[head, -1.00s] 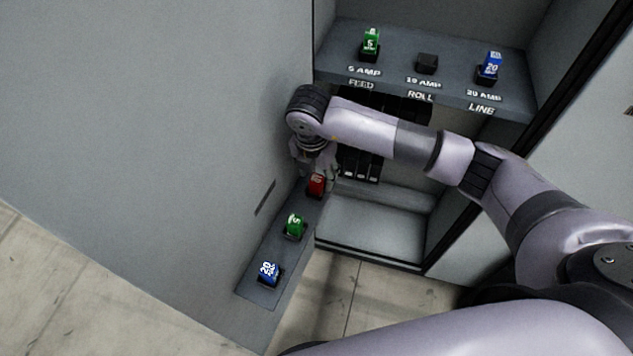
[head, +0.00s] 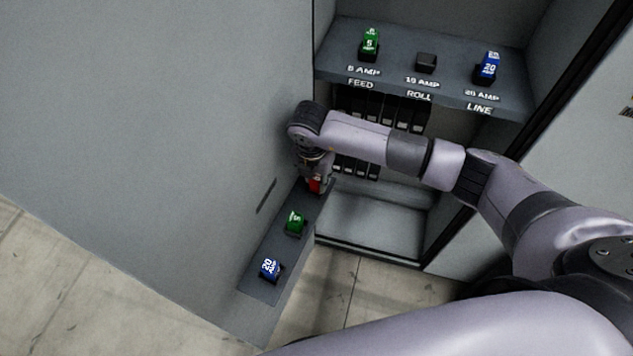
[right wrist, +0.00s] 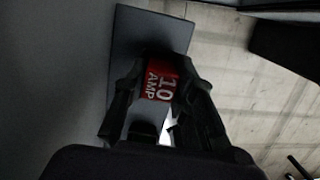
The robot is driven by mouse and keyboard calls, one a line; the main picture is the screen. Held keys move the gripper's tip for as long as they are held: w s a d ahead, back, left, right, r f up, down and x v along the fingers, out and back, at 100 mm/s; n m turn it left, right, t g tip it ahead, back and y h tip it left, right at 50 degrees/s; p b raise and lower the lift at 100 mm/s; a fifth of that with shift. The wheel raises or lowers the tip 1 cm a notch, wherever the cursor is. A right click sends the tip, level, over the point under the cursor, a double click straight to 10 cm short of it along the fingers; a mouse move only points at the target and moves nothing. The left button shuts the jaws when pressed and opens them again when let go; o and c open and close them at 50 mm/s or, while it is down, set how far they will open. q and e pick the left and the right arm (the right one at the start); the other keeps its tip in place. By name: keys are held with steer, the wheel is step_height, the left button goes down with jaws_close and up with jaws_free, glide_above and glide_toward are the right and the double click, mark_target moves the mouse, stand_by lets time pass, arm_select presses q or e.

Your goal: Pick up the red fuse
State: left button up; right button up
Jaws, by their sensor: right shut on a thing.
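The red fuse (head: 315,185) is at the far end of the narrow door shelf (head: 262,288), partly hidden by my right gripper (head: 316,180). In the right wrist view the red fuse (right wrist: 160,85) shows "10 AMP" and sits between the two fingers of my right gripper (right wrist: 160,92). The fingers are shut on its sides. I cannot tell whether the fuse is lifted off the shelf. My left gripper is not in view.
A green fuse (head: 295,222) and a blue 20 AMP fuse (head: 269,268) stand on the same shelf. In the cabinet, an upper shelf (head: 345,68) holds a green fuse (head: 370,45), an empty black socket (head: 426,62) labelled 10 AMP ROLL, and a blue fuse (head: 488,67).

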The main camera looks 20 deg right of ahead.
jaws_close()
